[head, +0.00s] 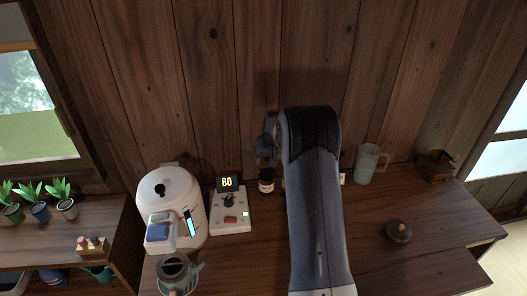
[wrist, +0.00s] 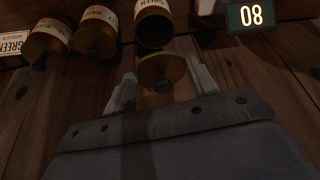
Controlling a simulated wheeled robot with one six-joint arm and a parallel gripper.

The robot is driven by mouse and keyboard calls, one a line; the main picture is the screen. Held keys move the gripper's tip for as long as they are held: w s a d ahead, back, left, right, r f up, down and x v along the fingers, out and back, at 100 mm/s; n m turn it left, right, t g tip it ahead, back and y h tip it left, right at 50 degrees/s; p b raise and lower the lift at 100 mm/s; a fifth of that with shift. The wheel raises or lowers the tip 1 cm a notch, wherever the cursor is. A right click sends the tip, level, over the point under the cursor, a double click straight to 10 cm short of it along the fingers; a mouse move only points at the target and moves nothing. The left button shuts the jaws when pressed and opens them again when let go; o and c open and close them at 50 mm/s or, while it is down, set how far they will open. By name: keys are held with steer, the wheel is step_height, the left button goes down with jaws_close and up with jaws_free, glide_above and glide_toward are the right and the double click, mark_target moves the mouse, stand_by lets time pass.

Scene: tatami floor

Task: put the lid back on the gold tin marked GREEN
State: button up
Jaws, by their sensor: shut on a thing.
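In the wrist view, which looks upside down, my gripper (wrist: 162,80) is shut on a round gold lid (wrist: 160,66) with a small dark knob. The gold tin marked GREEN (wrist: 153,14) is just beyond the lid, its dark mouth open. The lid appears close to the mouth but apart from it; the exact gap is hard to judge. In the head view a dark tin with a pale label (head: 266,183) shows left of my arm.
Two lidded gold tins (wrist: 97,34) (wrist: 47,42) stand beside the open one, near a GREEN card (wrist: 12,43). A control box reading 80 (head: 229,206) and a white kettle (head: 172,206) are left. A jug (head: 370,164) and dark lidded pot (head: 399,232) are right.

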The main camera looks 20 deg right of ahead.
step_height(320, 180, down, 6)
steer(key=b, duration=0.3)
steer(key=shift+f+b, duration=0.15)
steer(key=shift+b, duration=0.2)
steer(key=shift+s+b, duration=0.1)
steer(key=shift+b, duration=0.25)
stand_by(1.5)
steer(key=shift+f+b, duration=0.5)
steer(key=shift+b, duration=0.4)
stand_by(0.9)
steer(key=o, duration=1.5)
steer(key=shift+c, duration=0.2)
steer(key=shift+s+r+p, duration=0.1)
steer(key=shift+r+p, duration=0.9)
steer(key=shift+r, duration=0.75)
steer(key=shift+r+p, duration=1.15)
steer(key=shift+r, duration=0.85)
steer(key=shift+c, duration=0.3)
